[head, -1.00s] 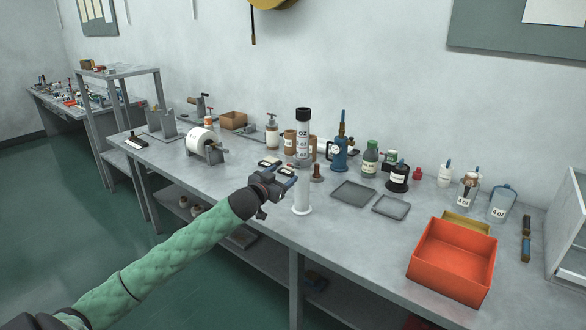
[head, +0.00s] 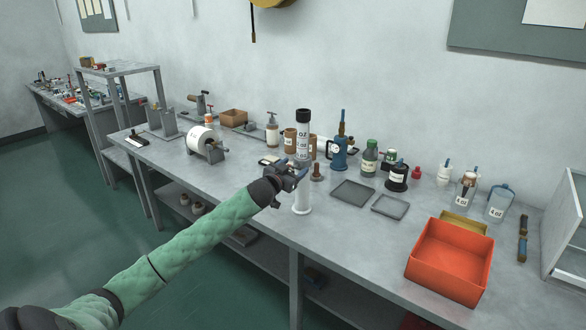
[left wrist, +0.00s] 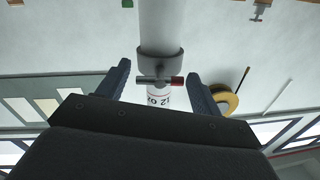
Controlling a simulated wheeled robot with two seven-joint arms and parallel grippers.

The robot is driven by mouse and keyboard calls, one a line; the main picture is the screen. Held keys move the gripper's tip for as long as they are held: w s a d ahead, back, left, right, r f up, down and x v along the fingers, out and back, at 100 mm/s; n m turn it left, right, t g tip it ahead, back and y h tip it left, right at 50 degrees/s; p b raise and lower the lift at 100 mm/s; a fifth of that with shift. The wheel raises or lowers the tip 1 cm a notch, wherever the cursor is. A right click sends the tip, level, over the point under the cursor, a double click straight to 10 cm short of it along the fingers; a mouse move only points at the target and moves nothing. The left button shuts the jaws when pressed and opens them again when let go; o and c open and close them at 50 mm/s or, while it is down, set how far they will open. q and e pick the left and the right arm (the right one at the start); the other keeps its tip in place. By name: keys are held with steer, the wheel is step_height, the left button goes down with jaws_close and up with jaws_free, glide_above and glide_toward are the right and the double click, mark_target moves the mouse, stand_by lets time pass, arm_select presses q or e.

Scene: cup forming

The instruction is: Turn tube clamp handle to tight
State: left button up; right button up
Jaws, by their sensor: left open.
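A white upright tube (head: 302,199) with a round foot stands near the front edge of the bench. A black-capped tube labelled in oz (head: 302,130) rises above it. In the left wrist view a grey clamp collar (left wrist: 160,64) circles the white tube, with a small crosswise handle (left wrist: 175,80) that is red at its right end. My left gripper (head: 298,170) is open at the tube's height in the head view and hides the clamp there. In the wrist view its two fingers stand either side of the handle, apart from it.
A white roll on a stand (head: 205,141) is to the left. A blue pump bottle (head: 339,148), a green bottle (head: 370,158) and two grey trays (head: 350,193) are to the right. An orange bin (head: 450,262) sits at the front right.

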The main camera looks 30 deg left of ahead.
arm_select(q)
steer(key=c, duration=1)
steer(key=shift+o, duration=0.2)
